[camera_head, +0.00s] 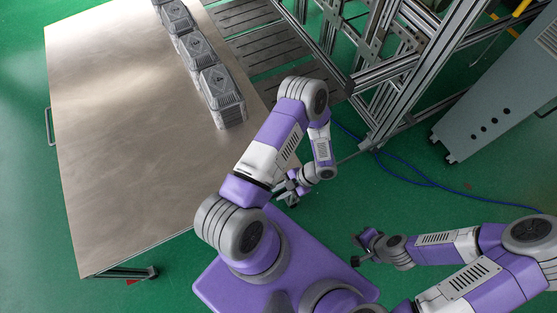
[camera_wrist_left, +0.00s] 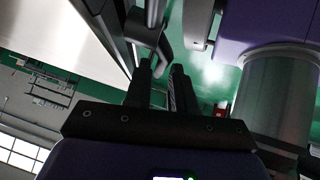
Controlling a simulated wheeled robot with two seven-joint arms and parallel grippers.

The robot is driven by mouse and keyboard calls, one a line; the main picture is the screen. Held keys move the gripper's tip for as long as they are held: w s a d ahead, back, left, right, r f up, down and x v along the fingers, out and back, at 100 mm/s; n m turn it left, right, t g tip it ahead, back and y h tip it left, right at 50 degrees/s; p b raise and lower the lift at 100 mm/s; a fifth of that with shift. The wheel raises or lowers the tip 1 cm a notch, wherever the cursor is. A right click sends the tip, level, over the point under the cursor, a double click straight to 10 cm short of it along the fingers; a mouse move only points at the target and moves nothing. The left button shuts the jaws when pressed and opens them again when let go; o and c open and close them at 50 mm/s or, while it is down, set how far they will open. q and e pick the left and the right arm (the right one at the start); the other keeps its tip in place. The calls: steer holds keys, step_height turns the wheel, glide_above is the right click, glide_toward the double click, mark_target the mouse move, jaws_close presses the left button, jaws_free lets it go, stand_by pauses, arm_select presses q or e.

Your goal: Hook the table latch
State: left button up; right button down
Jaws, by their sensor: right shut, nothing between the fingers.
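The table (camera_head: 120,150) has a broad metallic top on the left of the head view; its pale surface seems to show in the left wrist view (camera_wrist_left: 60,35). My left gripper (camera_head: 289,190) is just off the table's right edge, partly hidden by my own arm. In the left wrist view its two dark fingers (camera_wrist_left: 163,72) stand a little apart, with nothing visible between them. A grey hooked metal part (camera_wrist_left: 150,32) is just beyond the fingertips; I cannot tell whether it is the latch or touches them. My right gripper (camera_head: 363,246) is shut and empty over the floor.
Several grey boxes (camera_head: 222,95) stand in a row along the table's right side. A slatted platform (camera_head: 262,45) and aluminium frame (camera_head: 410,85) stand behind my left arm. A grey cabinet (camera_head: 500,90) is at the right. A blue cable (camera_head: 400,177) crosses the green floor.

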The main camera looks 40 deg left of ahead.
arm_select(q)
steer(key=p+v, duration=0.1)
steer(key=v, duration=0.5)
stand_by(0.4)
